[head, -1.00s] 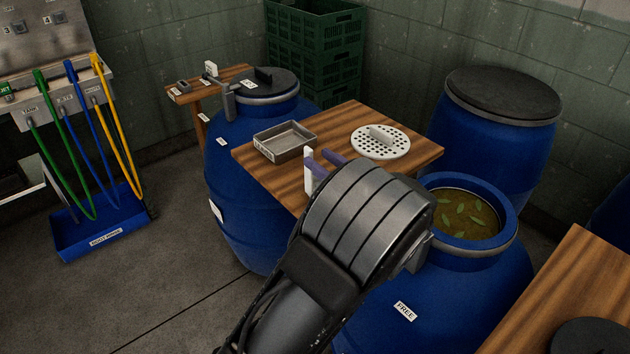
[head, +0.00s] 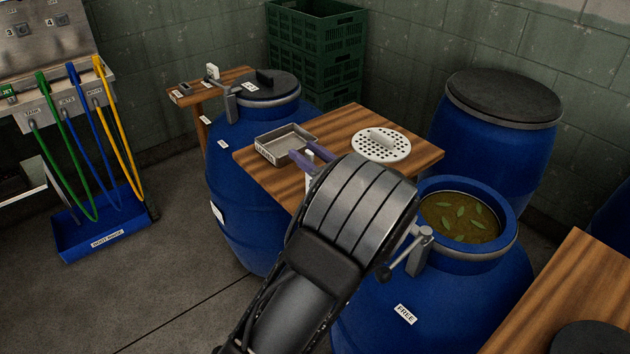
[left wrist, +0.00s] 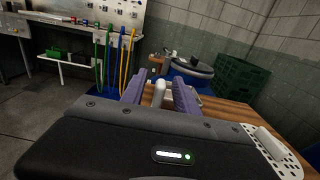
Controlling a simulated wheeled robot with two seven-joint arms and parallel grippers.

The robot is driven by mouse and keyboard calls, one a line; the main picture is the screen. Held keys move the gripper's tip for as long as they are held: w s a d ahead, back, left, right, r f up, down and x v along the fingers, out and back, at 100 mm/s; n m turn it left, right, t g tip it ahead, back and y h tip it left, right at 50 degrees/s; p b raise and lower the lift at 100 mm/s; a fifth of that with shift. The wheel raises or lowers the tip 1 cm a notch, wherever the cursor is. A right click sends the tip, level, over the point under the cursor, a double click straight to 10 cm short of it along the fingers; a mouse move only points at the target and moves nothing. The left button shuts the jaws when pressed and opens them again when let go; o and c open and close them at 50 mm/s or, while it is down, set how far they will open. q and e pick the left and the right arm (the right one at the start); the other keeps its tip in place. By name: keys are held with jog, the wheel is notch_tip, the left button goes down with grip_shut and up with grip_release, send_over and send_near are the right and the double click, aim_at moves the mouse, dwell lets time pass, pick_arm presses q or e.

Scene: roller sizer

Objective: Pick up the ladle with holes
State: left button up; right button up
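My left gripper (head: 311,153) has two purple fingers and is over the near left edge of the wooden board. It also shows in the left wrist view (left wrist: 159,88), where the fingers stand apart with a pale rounded upright piece (left wrist: 159,96) between them. Small gaps seem to show on both sides of this piece. It shows white in the head view (head: 309,184), partly covered by the fingers and my wrist. I cannot tell if it is the ladle's handle; no ladle bowl with holes shows clearly. My right gripper is out of view.
On the wooden board (head: 350,118) lie a metal tray (head: 284,143) and a white perforated disc (head: 381,145) with a bar handle. An open blue barrel (head: 503,240) with leaves in liquid stands right of my left arm. A grey metal bracket (head: 421,236) is at its rim.

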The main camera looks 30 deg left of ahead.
pick_arm(q)
jog(key=shift+x, duration=1.05)
jog(key=shift+c, duration=0.6)
grip_shut()
